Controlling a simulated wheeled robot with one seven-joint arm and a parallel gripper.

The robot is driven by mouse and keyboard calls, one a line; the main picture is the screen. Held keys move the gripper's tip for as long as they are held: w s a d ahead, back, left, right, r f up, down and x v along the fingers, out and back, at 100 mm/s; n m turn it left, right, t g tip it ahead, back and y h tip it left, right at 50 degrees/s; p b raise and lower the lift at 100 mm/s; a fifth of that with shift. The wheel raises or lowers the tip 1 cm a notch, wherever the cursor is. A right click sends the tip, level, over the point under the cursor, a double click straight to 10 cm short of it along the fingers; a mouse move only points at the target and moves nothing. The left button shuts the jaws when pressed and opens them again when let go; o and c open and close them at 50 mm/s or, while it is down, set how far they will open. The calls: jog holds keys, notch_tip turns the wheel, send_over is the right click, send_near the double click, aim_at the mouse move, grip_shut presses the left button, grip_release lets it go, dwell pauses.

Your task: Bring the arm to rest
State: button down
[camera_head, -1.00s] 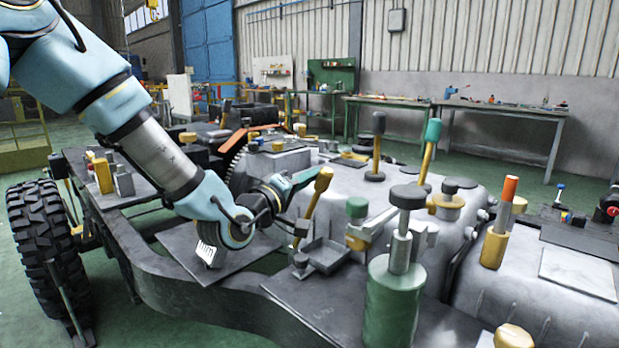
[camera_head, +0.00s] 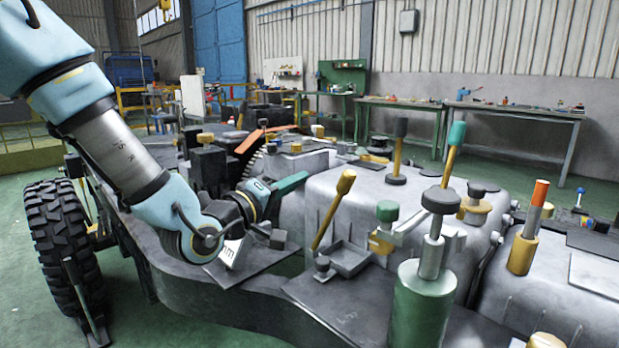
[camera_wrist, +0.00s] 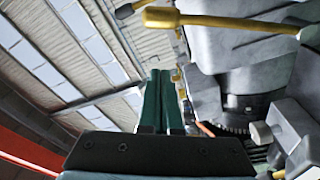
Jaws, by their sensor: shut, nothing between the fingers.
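My arm reaches in from the upper left in the head view, over the left part of the chassis (camera_head: 190,285). My gripper (camera_head: 303,178) is at its end, with dark green fingers pointing right and slightly up, level with the top of the grey housing. In the wrist view my gripper (camera_wrist: 160,75) shows its two fingers side by side and closed together, with nothing between them. A yellow-knobbed lever (camera_head: 328,215) stands to the right of the gripper. It also shows at the top of the wrist view (camera_wrist: 220,20). I cannot tell the exact gap between them.
A grey housing (camera_head: 400,195) with several levers and knobs fills the middle. A green cylinder (camera_head: 420,305) stands in front. A small open tray (camera_head: 348,262) lies by the yellow-knobbed lever. A large tyre (camera_head: 62,235) is at left. Workbenches (camera_head: 515,110) stand along the back wall.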

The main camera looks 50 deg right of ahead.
jog(key=shift+a, duration=0.4)
jog(key=w+a+f+t+y, duration=0.2)
jog(key=w+a+f+y, duration=0.35)
jog(key=w+a, duration=0.25)
jog(key=w+a+f+t+y, duration=0.35)
jog(key=w+a+f, duration=0.25)
jog(key=w+a, duration=0.25)
jog(key=w+a+f+y, duration=0.2)
jog(key=w+a+y, duration=0.15)
jog(key=a, duration=0.75)
jog(key=s+a+n+g+y, duration=0.2)
jog(key=s+a+g+y, duration=0.15)
jog(key=a, duration=0.75)
jog(key=s+a+n+g+y, duration=0.25)
jog(key=s+a, duration=0.25)
jog(key=a, duration=0.7)
notch_tip(320, 180, up, 13)
jog(key=m+p, duration=0.1)
jog(key=p, duration=1.2)
jog(key=shift+d+r+t+p, duration=0.2)
jog(key=shift+d+t+p, duration=0.1)
jog(key=shift+d+t, duration=0.1)
